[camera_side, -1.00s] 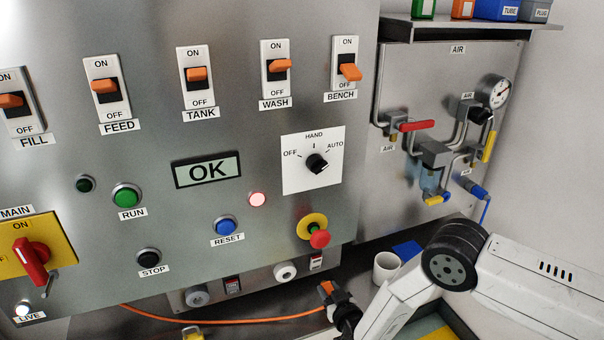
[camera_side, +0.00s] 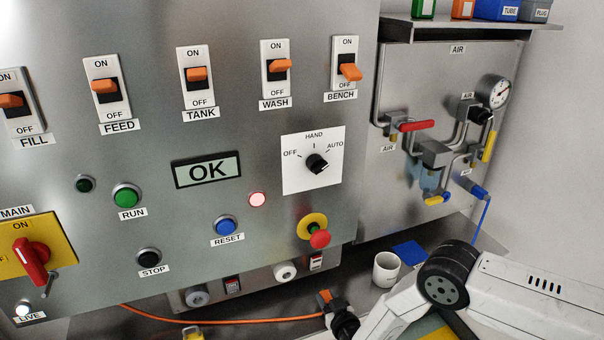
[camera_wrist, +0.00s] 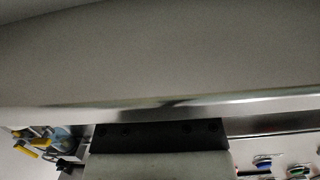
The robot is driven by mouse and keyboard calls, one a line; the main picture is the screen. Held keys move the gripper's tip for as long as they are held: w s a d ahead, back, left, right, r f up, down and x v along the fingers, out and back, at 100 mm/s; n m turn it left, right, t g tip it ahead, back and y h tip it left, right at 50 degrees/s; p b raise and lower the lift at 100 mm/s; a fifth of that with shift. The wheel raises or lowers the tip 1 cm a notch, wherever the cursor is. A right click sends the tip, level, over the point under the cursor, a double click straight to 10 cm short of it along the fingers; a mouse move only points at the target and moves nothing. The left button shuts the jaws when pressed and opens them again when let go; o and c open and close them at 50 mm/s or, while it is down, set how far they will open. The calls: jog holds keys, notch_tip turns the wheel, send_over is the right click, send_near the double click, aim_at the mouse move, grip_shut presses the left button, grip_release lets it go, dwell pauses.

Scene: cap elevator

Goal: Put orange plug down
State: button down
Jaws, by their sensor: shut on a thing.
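The orange plug (camera_side: 325,298) shows in the side view at the bottom, just below the socket strip and above the bench. Its orange cable (camera_side: 230,321) runs off to the left along the bench. My gripper (camera_side: 332,309) is shut on the plug, and its dark body partly hides it. I cannot tell whether the plug touches the bench. The wrist view does not clearly show the plug.
A white cup (camera_side: 386,270) and a blue pad (camera_side: 409,254) are on the bench to the right. The socket strip (camera_side: 258,282) with switches is behind, under the panel with its red stop button (camera_side: 319,239). A yellow object (camera_side: 192,333) lies at lower left.

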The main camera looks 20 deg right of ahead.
jog(key=shift+f, duration=0.5)
jog(key=shift+c, duration=1.8)
grip_release()
jog(key=shift+r, duration=0.2)
jog(key=shift+r, duration=0.45)
jog(key=s+r, duration=0.1)
jog(key=s, duration=1.1)
jog(key=shift+r, duration=0.4)
jog(key=shift+w, duration=0.2)
